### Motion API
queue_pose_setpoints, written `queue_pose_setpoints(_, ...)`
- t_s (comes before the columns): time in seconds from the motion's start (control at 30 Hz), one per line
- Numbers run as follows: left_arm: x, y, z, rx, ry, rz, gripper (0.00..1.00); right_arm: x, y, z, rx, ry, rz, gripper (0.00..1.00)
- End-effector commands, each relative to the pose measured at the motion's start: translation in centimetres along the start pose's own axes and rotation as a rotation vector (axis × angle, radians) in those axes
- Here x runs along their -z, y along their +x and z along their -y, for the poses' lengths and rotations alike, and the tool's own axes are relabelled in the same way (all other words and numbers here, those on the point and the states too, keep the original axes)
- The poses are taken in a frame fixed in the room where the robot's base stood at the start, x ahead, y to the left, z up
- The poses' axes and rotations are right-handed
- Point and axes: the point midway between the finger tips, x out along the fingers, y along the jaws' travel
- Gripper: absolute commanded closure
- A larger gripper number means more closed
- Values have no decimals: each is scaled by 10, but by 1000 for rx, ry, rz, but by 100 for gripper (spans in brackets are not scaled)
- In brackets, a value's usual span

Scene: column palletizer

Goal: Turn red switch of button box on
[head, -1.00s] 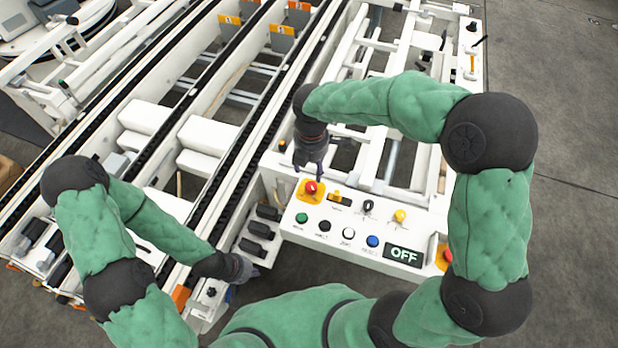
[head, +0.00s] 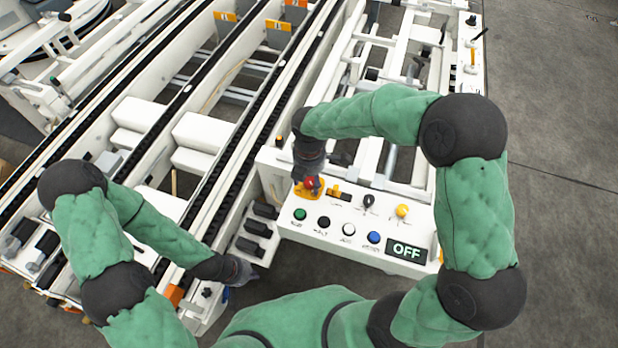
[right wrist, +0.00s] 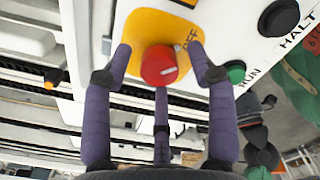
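The button box (head: 285,227) is a white panel with a lit display (head: 406,250) reading OFF. Its red switch (head: 310,182) sits on an orange plate at the upper left of the panel and is partly covered by my right gripper (head: 308,184). In the right wrist view the red switch (right wrist: 159,66) is a round knob on the orange plate (right wrist: 150,27). The purple fingers of my right gripper (right wrist: 160,62) are spread around it, with visible gaps on the left and right sides. My left gripper (head: 245,275) hangs left of the box, away from it; its fingers are too dark to read.
Green (head: 299,214), black (head: 323,222), white (head: 348,229) and blue (head: 373,237) buttons line the panel's front. A black selector (head: 368,201) and a yellow button (head: 402,210) stand to the right of the red switch. Conveyor rails (head: 235,165) fill the left; grey floor is open at right.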

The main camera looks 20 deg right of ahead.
Motion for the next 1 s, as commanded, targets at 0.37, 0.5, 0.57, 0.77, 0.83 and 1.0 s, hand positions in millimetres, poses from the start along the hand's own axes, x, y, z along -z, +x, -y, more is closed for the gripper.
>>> queue_pose_setpoints(0.37,0,0,0,0,0,0,100,0,0,0,1,2,-1,98)
queue_pose_setpoints(0.5,0,-2,-1,0,0,0,100,1,0,0,2,20,-1,98)
queue_pose_setpoints(0.57,0,-3,-1,0,0,0,100,1,0,0,2,38,-1,98)
queue_pose_setpoints(0.77,0,-10,-4,0,0,0,100,1,-1,1,5,144,-1,98)
queue_pose_setpoints(0.83,0,-13,-5,0,0,0,100,1,-1,1,4,199,-1,98)
queue_pose_setpoints(1.0,-1,-20,-7,0,0,0,100,1,-1,1,4,354,-1,98)
